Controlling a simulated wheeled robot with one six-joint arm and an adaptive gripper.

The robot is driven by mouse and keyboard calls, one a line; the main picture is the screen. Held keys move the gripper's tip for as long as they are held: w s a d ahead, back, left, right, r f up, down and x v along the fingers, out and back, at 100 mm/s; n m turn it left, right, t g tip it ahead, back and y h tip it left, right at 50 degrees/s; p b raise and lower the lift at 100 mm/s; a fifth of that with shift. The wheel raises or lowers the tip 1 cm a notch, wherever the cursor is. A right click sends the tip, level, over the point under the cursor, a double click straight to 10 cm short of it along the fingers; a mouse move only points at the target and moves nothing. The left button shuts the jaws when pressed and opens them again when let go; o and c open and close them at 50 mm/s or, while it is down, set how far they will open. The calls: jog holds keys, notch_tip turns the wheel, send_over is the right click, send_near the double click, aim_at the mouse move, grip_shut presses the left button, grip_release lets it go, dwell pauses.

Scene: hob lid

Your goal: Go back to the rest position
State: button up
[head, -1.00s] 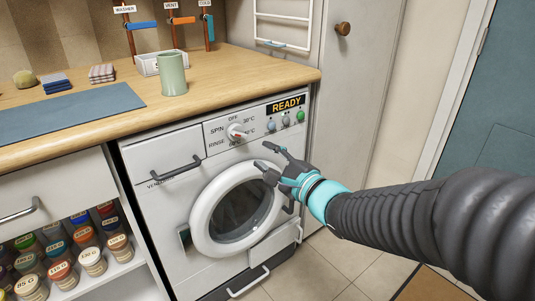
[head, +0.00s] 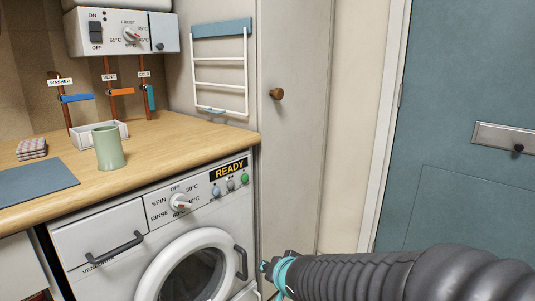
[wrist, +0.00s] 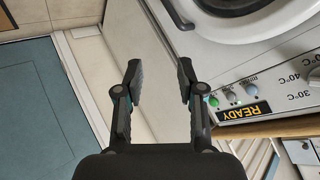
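The round door (head: 150,272) of the machine looks shut. The display (head: 229,169) reads READY and also shows in the wrist view (wrist: 242,112).
The wooden worktop (head: 185,150) holds a green mug (head: 108,148), a white box (head: 85,137), folded cloths (head: 32,149) and a blue mat (head: 35,184). A tall cabinet (head: 295,150) stands behind my gripper. A blue door (head: 460,90) is at the right.

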jog(key=s+d+r+n+g+h, duration=0.1)
jog(key=s+d+r+g, duration=0.1)
jog(key=s+d, duration=0.5)
jog(key=s+d+r+n+g+h, duration=0.2)
jog(key=s+d, duration=0.5)
jog(key=s, duration=0.6)
jog(key=shift+s+d+r+n, duration=0.15)
jog(key=shift+s+r+n, duration=0.15)
jog(key=shift+r, duration=0.3)
